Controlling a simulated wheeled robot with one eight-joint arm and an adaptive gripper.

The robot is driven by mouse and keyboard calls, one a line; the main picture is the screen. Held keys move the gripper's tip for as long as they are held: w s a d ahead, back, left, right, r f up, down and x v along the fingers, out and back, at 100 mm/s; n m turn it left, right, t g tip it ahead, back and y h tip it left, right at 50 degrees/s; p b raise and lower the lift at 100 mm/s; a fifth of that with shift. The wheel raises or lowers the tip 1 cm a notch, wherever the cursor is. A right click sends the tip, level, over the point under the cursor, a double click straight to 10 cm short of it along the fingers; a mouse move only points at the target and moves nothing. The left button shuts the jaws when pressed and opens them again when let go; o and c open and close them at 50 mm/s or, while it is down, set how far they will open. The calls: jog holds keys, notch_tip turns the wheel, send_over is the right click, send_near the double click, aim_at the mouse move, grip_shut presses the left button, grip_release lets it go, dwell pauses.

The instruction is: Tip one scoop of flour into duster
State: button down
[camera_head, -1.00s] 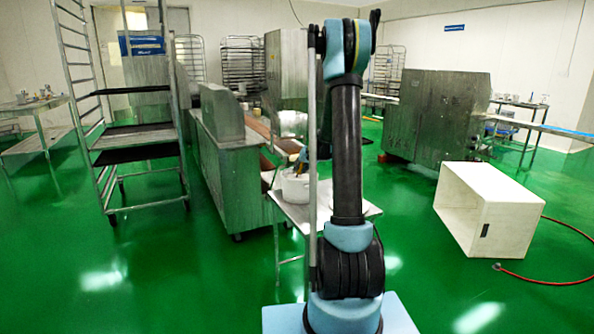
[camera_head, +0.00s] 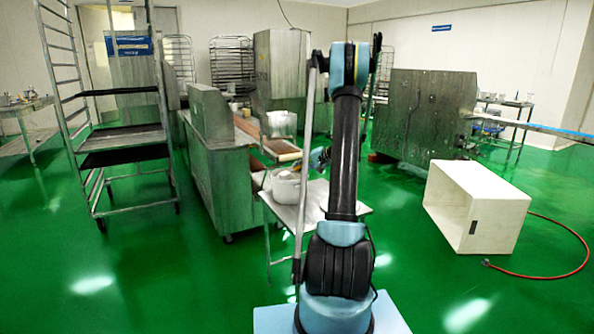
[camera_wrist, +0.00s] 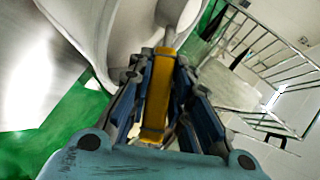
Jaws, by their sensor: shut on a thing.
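My gripper (camera_wrist: 160,62) is shut on the yellow handle of a scoop (camera_wrist: 158,95). Its grey shaft runs up to the top edge of the wrist view, beside a large white container that fills the upper left (camera_wrist: 115,30). The scoop's bowl is cut off, so I cannot tell whether it holds flour. In the head view my gripper (camera_head: 322,155) is small, just right of and above a white tub (camera_head: 285,190) on a small table. A pale translucent box (camera_head: 281,124), possibly the duster, sits over the conveyor behind; its inside is hidden.
The small metal table (camera_head: 316,200) stands in front of my base. A steel machine (camera_head: 225,175) is left of it, with a tall rack (camera_head: 120,140) further left. A white open box (camera_head: 475,205) and a red hose (camera_head: 560,277) are on the floor at right.

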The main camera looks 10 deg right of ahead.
jog(key=shift+m+y, duration=0.4)
jog(key=shift+y, duration=0.2)
jog(key=shift+w+d+r, duration=0.1)
jog(key=shift+d+r, duration=0.15)
jog(key=shift+r, duration=0.95)
jog(key=shift+w+d+r, duration=0.1)
jog(key=shift+d+r, duration=0.1)
jog(key=shift+r, duration=1)
jog(key=shift+d+r, duration=0.25)
jog(key=shift+r, duration=0.95)
jog(key=shift+r, duration=0.1)
